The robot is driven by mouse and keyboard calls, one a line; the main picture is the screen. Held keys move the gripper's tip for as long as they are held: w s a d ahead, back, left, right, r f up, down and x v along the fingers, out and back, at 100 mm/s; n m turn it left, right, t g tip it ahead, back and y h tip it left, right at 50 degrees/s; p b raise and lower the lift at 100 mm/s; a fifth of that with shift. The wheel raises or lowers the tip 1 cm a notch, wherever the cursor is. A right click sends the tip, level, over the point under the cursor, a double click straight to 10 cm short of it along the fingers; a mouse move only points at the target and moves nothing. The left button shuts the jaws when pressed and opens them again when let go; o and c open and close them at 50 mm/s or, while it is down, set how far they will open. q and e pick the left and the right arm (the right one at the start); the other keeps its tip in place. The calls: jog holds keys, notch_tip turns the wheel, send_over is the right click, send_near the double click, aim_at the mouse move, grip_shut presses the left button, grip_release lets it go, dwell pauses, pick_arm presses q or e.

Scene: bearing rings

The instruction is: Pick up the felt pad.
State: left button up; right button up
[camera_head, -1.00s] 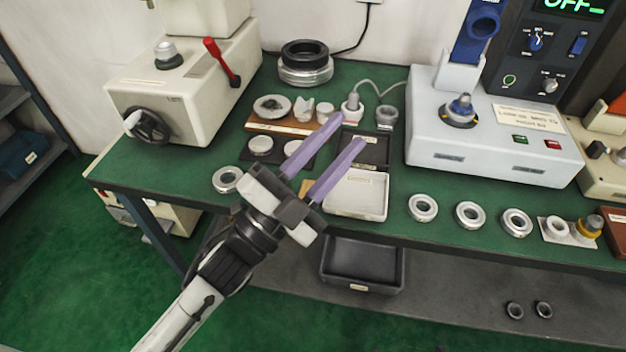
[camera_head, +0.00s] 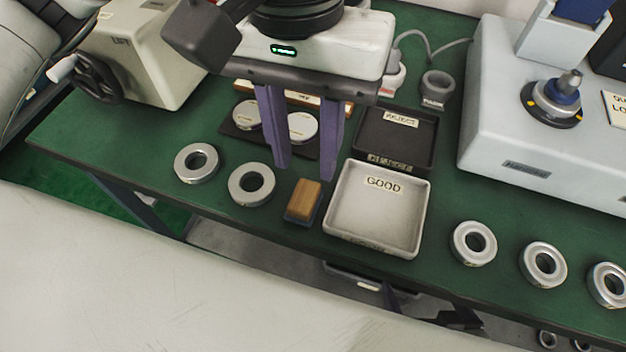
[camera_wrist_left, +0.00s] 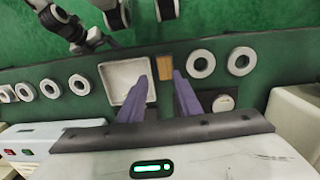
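The felt pad (camera_head: 303,201) is a small block with a wooden top and a dark grey-blue base. It lies on the green bench between a metal ring and the tray marked GOOD. My left gripper (camera_head: 304,165) is open and empty, its two purple fingers pointing down over the bench, just behind the pad in the head view. In the left wrist view the pad (camera_wrist_left: 165,67) shows beyond and between the fingertips (camera_wrist_left: 161,78), apart from both. I make out no right gripper.
The GOOD tray (camera_head: 337,235) stands right of the pad, with the dark REJECT tray (camera_head: 431,140) behind it. Rings (camera_head: 251,184) and (camera_head: 196,162) lie to the left. A dark mat (camera_head: 273,143) with round discs lies behind the fingers. The bench's front edge is close.

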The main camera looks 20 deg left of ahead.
aim_at(304, 196)
pick_arm(q)
jog(key=f, duration=0.4)
jog(key=shift+w+a, duration=0.35)
jog(key=shift+a, duration=0.05)
jog(key=shift+d+f, duration=0.1)
jog(key=shift+f, duration=2.85)
jog(key=c, duration=0.7)
notch_tip(304, 196, up, 10)
